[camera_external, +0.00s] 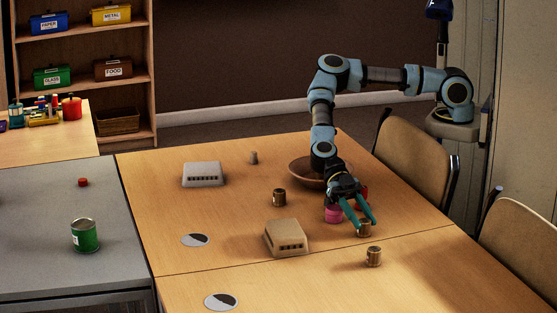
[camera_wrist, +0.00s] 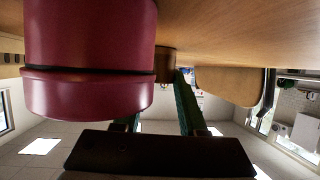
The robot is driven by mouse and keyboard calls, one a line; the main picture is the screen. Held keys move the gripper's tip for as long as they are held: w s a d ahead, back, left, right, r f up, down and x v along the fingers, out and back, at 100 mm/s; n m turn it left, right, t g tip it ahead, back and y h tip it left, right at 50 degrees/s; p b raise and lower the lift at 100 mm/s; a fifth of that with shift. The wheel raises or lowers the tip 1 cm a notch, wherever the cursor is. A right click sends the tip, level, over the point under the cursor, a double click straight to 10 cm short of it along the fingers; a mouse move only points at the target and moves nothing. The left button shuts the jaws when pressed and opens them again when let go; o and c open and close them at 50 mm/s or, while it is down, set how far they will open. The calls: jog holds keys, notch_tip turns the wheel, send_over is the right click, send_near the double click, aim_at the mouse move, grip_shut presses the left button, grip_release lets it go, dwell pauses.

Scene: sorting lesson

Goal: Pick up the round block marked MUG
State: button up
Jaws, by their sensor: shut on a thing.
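Several small brown round blocks stand on the wooden table; any lettering is too small to read, so I cannot tell which is marked MUG. My gripper (camera_external: 363,225), with green fingers, reaches down to the table and is shut on one brown round block (camera_external: 365,230). In the wrist view my fingers (camera_wrist: 165,85) point at this block (camera_wrist: 165,63), which is partly hidden by a large dark-pink cylinder. Another brown block (camera_external: 373,257) stands just nearer the camera, and a third (camera_external: 279,198) stands to the left.
A pink round block (camera_external: 333,214) stands close left of my gripper, and fills the wrist view's upper left (camera_wrist: 88,50). A red thing (camera_external: 362,193) and a brown bowl (camera_external: 300,170) are behind. A tan slotted box (camera_external: 286,238) and white slotted box (camera_external: 203,174) stand left.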

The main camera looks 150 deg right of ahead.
grip_shut()
